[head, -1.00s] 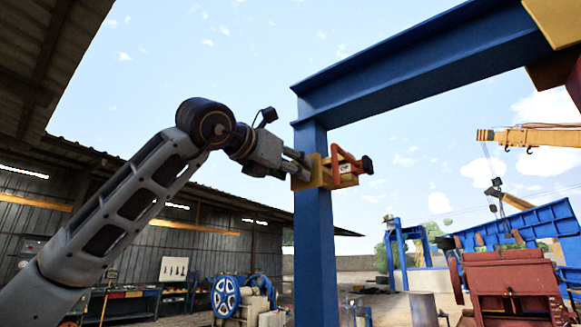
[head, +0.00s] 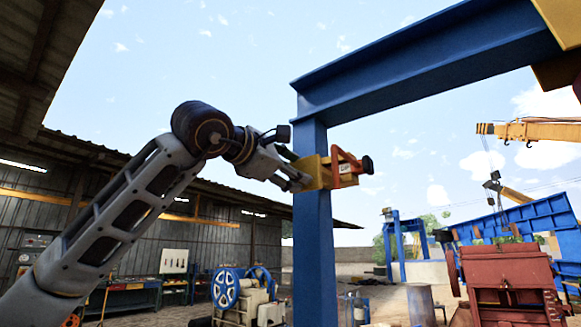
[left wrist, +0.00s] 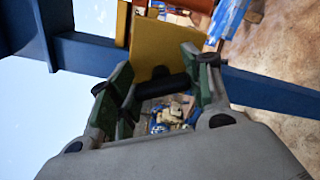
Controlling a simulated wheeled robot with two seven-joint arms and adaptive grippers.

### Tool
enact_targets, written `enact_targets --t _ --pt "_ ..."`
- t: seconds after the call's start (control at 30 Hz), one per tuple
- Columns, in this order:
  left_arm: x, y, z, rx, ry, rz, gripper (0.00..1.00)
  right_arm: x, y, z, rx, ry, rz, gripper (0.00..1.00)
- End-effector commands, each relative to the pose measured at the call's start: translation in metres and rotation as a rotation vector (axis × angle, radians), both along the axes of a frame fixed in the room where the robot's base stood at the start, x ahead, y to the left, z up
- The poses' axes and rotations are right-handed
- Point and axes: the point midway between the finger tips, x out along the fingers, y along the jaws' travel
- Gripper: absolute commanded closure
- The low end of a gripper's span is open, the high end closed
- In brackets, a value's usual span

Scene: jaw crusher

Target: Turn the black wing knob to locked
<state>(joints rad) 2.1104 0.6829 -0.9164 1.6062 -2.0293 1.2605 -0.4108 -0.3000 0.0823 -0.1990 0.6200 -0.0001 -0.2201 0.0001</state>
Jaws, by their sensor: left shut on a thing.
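The black wing knob (left wrist: 162,86) sits on the near face of a yellow box (left wrist: 158,40) in the left wrist view. It lies as a dark bar, slightly tilted, between the two green-padded fingers. My left gripper (left wrist: 165,92) is shut on it from both sides. In the head view my left gripper (head: 300,179) reaches the left side of the yellow box (head: 318,172) on the blue post, and the knob is hidden behind the fingers. No lock markings are readable. My right gripper is in neither view.
The blue post (head: 313,240) carries a blue beam (head: 430,65) above the box. An orange-red handle (head: 342,160) and a round black part (head: 367,165) stick out on the box's right. Open air surrounds the arm; machines and a shed stand farther back.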

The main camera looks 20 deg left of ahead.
Motion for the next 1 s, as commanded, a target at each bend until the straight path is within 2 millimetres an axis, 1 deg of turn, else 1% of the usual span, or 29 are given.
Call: enact_targets --t 0.03,0.3,0.5,0.7,1.0 --pt "0.000 0.000 0.001 0.037 -0.013 0.000 0.75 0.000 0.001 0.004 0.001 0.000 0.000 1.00" --pt "0.000 0.000 0.000 0.249 -0.090 0.000 0.75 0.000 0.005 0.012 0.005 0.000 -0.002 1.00" --pt "0.000 -0.001 -0.001 0.380 -0.138 -0.001 0.75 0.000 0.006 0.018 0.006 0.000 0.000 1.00" --pt "0.000 -0.001 -0.002 0.464 -0.167 -0.001 0.75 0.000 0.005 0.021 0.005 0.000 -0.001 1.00" --pt "0.000 -0.001 -0.003 0.507 -0.182 -0.001 0.75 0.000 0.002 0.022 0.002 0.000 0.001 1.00"
